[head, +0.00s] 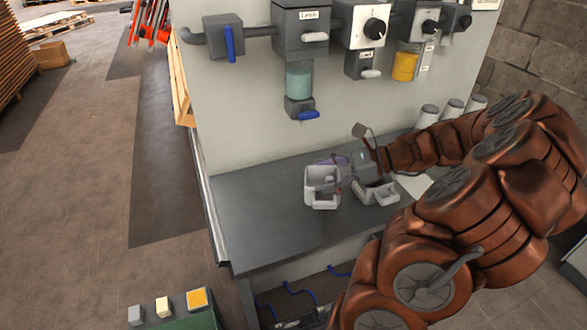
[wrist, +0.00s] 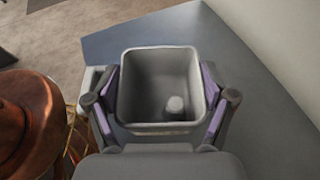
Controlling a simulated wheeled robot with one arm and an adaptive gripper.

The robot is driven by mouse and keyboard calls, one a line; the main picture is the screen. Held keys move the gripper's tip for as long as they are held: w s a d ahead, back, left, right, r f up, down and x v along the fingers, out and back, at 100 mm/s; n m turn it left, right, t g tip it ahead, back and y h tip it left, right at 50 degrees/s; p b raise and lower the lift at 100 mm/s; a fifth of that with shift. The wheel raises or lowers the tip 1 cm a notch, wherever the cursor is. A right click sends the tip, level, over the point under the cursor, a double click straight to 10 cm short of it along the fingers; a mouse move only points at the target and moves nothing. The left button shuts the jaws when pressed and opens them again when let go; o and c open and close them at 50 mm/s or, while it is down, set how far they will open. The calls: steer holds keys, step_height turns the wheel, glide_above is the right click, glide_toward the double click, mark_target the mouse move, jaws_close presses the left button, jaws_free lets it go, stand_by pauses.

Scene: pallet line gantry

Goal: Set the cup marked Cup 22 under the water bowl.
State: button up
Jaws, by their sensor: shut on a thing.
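My gripper (head: 340,172) is shut on a pale grey square cup (head: 321,198) over the counter's front middle. In the wrist view the fingers press both sides of this cup (wrist: 160,127), which is upright and open at the top. A small pale round knob (wrist: 175,104) shows inside. I cannot read a mark on the cup, nor tell whether its base touches the counter. A glass bowl with teal liquid (head: 299,80), likely the water bowl, hangs on the wall above and left of the cup. A blue-handled tap (head: 301,108) is beneath it.
Several grey canisters (head: 428,116) stand at the back right. A yellow bowl (head: 404,67) hangs right on the wall. The counter's left part (head: 250,205) is clear.

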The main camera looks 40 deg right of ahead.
steer(key=w+d, duration=0.1)
steer(key=w, duration=0.4)
steer(key=w+d+f+p, duration=0.1)
steer(key=w, duration=0.4)
steer(key=w+d+p, duration=0.1)
steer(key=w+d, duration=0.1)
steer(key=w, duration=0.3)
steer(key=shift+w+f, duration=0.1)
steer(key=shift+f, duration=0.1)
steer(key=shift+f+p, duration=0.4)
steer(key=shift+f, duration=1.35)
steer(key=o, duration=1)
steer(key=shift+f, duration=0.1)
steer(key=b+v, duration=0.1)
steer(key=v, duration=1.1)
steer(key=shift+w, duration=0.1)
